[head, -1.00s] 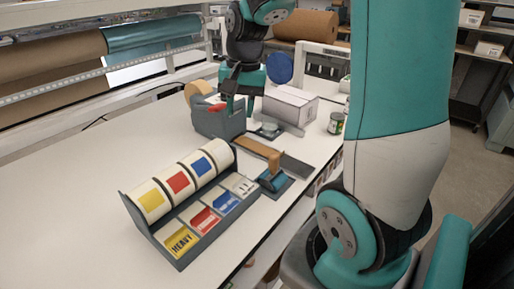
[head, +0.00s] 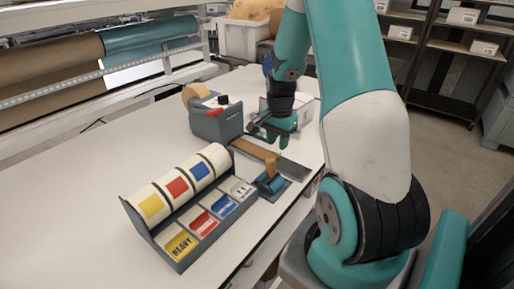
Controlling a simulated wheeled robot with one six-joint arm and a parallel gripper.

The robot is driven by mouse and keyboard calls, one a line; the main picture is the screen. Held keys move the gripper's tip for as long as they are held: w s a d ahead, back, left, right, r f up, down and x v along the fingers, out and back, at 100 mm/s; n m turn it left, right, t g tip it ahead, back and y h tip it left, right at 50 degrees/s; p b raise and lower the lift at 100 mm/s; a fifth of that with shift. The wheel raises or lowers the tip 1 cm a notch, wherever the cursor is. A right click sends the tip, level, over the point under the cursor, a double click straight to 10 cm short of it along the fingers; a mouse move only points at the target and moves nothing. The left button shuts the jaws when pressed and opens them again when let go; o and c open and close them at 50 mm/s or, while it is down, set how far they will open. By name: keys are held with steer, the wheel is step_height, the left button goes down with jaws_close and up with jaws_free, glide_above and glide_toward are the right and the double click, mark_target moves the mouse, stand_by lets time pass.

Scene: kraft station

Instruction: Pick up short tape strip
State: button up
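A tan tape strip (head: 252,148) lies along a dark plate (head: 292,168) on the white table. I cannot tell whether this is a separate short strip or part of a longer one. My gripper (head: 271,138) is just above and behind the strip, close to the plate, pointing down. The gap between its fingers is too small and dark to read, and I see nothing clearly held. A grey tape dispenser (head: 216,124) with a tan roll (head: 196,93) stands left of my gripper.
A label rack (head: 188,225) with several rolls and printed labels stands in front. A carton (head: 307,108) is partly hidden behind my arm. Paper rolls (head: 50,68) hang at the back left. The table's right edge (head: 262,232) is close to the plate. The left tabletop is clear.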

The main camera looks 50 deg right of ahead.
steer(key=shift+w+a+f+p, duration=0.1)
steer(key=shift+f+p, duration=0.45)
steer(key=shift+f, duration=0.8)
steer(key=shift+a+f+p, duration=0.1)
steer(key=shift+f+p, duration=0.45)
steer(key=shift+f, duration=0.8)
jaws_close()
